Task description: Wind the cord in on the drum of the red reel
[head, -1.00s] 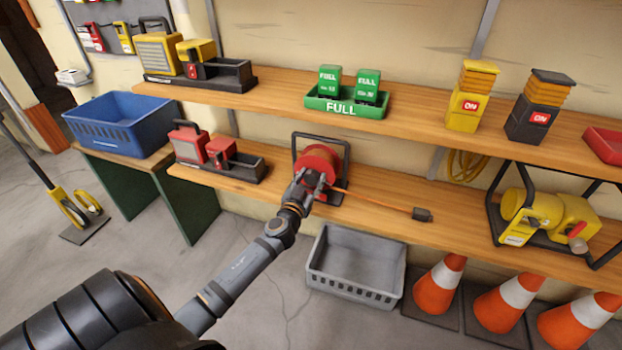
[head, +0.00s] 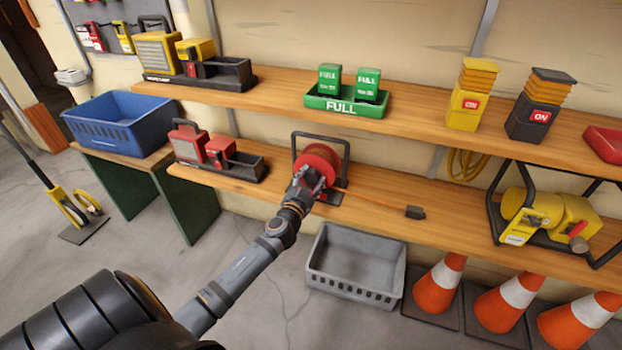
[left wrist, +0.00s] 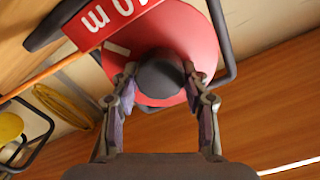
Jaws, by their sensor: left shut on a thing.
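The red reel (head: 322,156) stands in its black frame (head: 346,150) on the lower wooden shelf. My left gripper (head: 314,180) is at its front face. In the left wrist view, the red disc (left wrist: 190,35) fills the upper middle, and my left gripper (left wrist: 160,85) has its fingers on both sides of a dark round knob (left wrist: 160,75), shut on it. The orange cord (left wrist: 45,82) runs off to the left there. In the head view a dark plug (head: 415,212) lies on the shelf right of the reel. My right gripper is not in view.
A red charger-like unit (head: 215,158) stands left of the reel. A yellow machine in a black frame (head: 560,215) stands to the right. A grey crate (head: 355,270) and orange cones (head: 440,285) are below. Shelf between plug and yellow machine is clear.

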